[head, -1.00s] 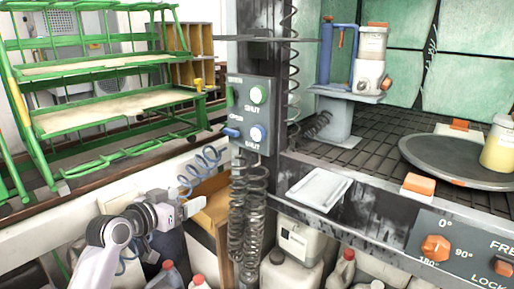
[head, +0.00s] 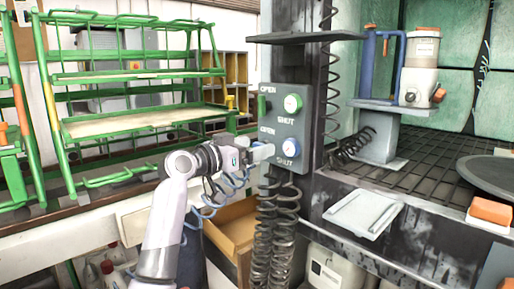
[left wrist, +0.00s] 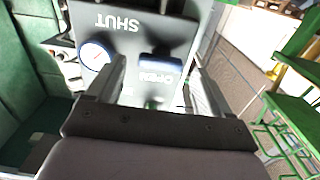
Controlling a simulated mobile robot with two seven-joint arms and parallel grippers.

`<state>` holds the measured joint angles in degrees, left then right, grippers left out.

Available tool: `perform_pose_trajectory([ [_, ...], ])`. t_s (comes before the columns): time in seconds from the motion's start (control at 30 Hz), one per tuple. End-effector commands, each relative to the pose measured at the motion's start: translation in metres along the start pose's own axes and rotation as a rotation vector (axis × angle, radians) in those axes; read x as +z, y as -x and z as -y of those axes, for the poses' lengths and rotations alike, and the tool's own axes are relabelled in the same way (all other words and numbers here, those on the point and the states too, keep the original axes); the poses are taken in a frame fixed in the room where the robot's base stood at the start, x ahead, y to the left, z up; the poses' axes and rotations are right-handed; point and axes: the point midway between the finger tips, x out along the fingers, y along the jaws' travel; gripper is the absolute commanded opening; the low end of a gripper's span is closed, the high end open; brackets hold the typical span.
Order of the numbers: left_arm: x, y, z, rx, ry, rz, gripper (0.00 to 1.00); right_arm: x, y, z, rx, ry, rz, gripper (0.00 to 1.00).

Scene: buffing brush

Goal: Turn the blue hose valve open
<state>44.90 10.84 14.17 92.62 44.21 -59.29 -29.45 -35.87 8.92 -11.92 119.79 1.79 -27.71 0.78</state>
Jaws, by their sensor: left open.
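The grey valve panel (head: 309,118) on the dark post carries two valves with OPEN and SHUT labels. The lower one has the blue hose valve handle (left wrist: 160,60), with a blue-rimmed gauge (head: 291,148) to its right. The upper one has a green handle (head: 263,105) and a green-rimmed gauge (head: 293,103). My left gripper (head: 264,152) is at the lower valve and hides the blue handle in the head view. In the left wrist view its open fingers (left wrist: 160,72) stand on either side of the blue handle; contact cannot be told. My right gripper is not in view.
Coiled hoses (head: 274,225) hang below the panel. A green rack (head: 130,120) stands at the left behind my arm. A grey shelf (head: 305,37) sticks out above the panel. A bench with a white tray (head: 363,213) lies to the right.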

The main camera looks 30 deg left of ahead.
Motion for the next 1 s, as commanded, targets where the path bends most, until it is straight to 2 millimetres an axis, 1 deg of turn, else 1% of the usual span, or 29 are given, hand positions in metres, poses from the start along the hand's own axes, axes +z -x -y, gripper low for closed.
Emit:
perform_pose_trajectory([
  [0.1, 0.000, -0.010, 0.000, 0.000, 0.002, 0.000, 0.81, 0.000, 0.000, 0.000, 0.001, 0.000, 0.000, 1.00],
  [0.2, 0.000, -0.015, -0.001, 0.000, -0.001, 0.000, 0.81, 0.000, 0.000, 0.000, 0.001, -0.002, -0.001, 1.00],
  [0.5, 0.000, -0.016, 0.000, 0.000, -0.001, 0.000, 0.81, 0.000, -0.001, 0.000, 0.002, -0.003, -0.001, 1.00],
  [0.53, 0.000, -0.016, 0.000, 0.000, -0.001, 0.000, 0.74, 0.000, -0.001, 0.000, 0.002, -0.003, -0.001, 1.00],
  [0.57, 0.000, -0.016, 0.000, 0.000, -0.001, 0.000, 0.65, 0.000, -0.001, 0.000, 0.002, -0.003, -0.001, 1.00],
  [0.6, 0.000, -0.016, 0.000, 0.000, -0.001, 0.000, 0.52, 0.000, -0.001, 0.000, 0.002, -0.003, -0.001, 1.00],
  [0.67, 0.000, -0.016, 0.000, 0.000, -0.001, 0.000, 0.32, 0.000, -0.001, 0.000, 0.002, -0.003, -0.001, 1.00],
  [0.7, 0.000, -0.016, 0.000, 0.000, -0.001, 0.001, 0.25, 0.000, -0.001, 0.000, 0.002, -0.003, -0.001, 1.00],
  [1.0, -0.001, -0.016, 0.000, 0.000, 0.027, 0.002, 0.25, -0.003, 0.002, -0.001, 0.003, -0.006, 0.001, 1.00],
])
